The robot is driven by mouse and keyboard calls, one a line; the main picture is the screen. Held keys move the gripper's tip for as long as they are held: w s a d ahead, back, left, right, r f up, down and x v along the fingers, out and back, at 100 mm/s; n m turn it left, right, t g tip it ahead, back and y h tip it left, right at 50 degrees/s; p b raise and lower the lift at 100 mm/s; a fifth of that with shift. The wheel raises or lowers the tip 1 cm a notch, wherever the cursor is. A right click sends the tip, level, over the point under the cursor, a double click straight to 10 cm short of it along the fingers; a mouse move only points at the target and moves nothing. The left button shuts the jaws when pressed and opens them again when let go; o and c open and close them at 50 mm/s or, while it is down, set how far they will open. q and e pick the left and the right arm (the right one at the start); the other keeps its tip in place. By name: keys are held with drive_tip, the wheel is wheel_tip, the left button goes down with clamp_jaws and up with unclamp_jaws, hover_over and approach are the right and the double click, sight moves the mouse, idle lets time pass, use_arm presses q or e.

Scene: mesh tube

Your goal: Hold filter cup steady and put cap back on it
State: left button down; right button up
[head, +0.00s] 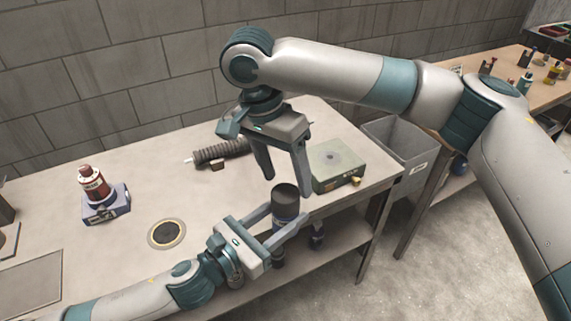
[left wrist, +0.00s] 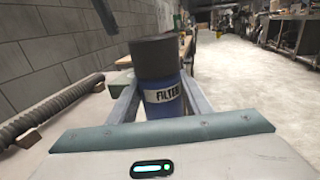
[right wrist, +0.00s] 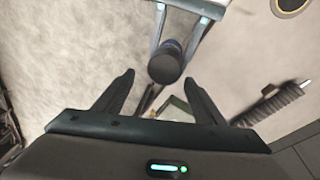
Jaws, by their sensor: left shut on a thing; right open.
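The blue filter cup (head: 287,212) with a white "FILTER" label is upright between the fingers of my left gripper (head: 285,216), shut on it near the table's front edge. The label shows in the left wrist view (left wrist: 163,96). The black cap (head: 285,191) sits on top of the cup, slightly wider than it; I cannot tell whether it is fully seated. It also shows in the left wrist view (left wrist: 155,57). My right gripper (head: 286,186) points down over the cap, open. In the right wrist view the cap (right wrist: 165,69) lies ahead between the spread fingers, apart from them.
A green-grey box (head: 338,165) stands at the table's right end, and a dark ribbed hose (head: 222,152) lies behind. A red bottle on a blue base (head: 99,198) and a round table inset (head: 166,234) are at left. A grey bin (head: 396,148) stands beyond the table.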

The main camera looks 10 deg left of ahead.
sight(285, 192)
drive_tip(key=n, duration=0.4)
drive_tip(key=shift+r+n, duration=0.15)
drive_tip(key=shift+n, duration=0.15)
drive_tip(key=n, duration=0.4)
drive_tip(key=shift+r+y, duration=0.15)
drive_tip(key=shift+y, duration=0.15)
drive_tip(key=n, duration=0.7)
drive_tip(key=shift+r+y, duration=0.25)
drive_tip(key=shift+y, duration=0.05)
drive_tip(key=n, duration=0.7)
drive_tip(key=shift+r+y, duration=0.3)
drive_tip(key=n, duration=0.4)
drive_tip(key=shift+d+r+n, duration=0.1)
drive_tip(key=shift+r+n, duration=0.1)
drive_tip(key=shift+n, duration=0.1)
drive_tip(key=n, duration=0.4)
drive_tip(key=shift+r+y, duration=0.15)
drive_tip(key=shift+y, duration=0.15)
drive_tip(key=shift+f, duration=4)
